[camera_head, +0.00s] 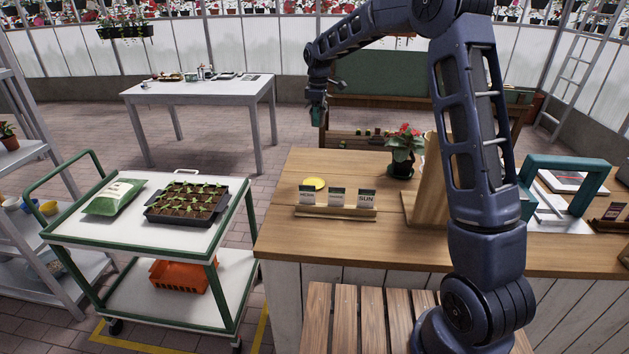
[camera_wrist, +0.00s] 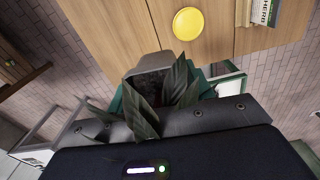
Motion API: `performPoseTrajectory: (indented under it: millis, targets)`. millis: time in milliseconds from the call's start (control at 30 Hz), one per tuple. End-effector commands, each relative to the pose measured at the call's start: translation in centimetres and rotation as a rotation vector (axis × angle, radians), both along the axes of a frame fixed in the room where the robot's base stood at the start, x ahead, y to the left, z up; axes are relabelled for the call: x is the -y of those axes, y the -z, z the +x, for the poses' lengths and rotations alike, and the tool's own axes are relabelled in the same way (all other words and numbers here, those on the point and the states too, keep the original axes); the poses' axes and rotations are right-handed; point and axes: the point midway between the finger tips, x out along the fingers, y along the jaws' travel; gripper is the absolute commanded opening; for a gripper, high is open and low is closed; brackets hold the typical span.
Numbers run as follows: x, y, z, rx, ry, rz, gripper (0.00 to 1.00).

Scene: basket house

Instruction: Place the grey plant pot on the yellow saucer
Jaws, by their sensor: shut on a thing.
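The yellow saucer (camera_head: 314,184) lies flat and empty on the wooden counter, behind a row of small cards. It also shows near the top of the wrist view (camera_wrist: 188,23). My gripper (camera_head: 318,112) is raised above and beyond the counter's far left part. In the wrist view my gripper (camera_wrist: 162,97) is shut on the grey plant pot (camera_wrist: 152,62). Dark soil and long green leaves show in the pot, and the leaves hide part of the jaws. The pot is apart from the saucer. In the head view the pot is too small to make out clearly.
On the counter (camera_head: 285,235), a card holder (camera_head: 335,212) stands in front of the saucer and a red-flowered plant (camera_head: 404,145) to its right. A trolley (camera_head: 120,235) with a seedling tray (camera_head: 187,203) stands left.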

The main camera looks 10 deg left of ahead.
Motion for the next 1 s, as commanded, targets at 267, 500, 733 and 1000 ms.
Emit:
performPoseTrajectory:
  millis: [267, 500, 733, 1000]
  targets:
    - [-0.7, -0.1, -6.7, 0.002, -0.066, -0.004, 0.26]
    - [-0.7, 1.6, -7.9, 0.001, -0.078, -0.007, 0.26]
    - [-0.7, 6.5, -7.9, -0.001, -0.078, -0.008, 0.26]
    - [-0.7, 12.3, -7.9, 0.001, -0.078, -0.007, 0.26]
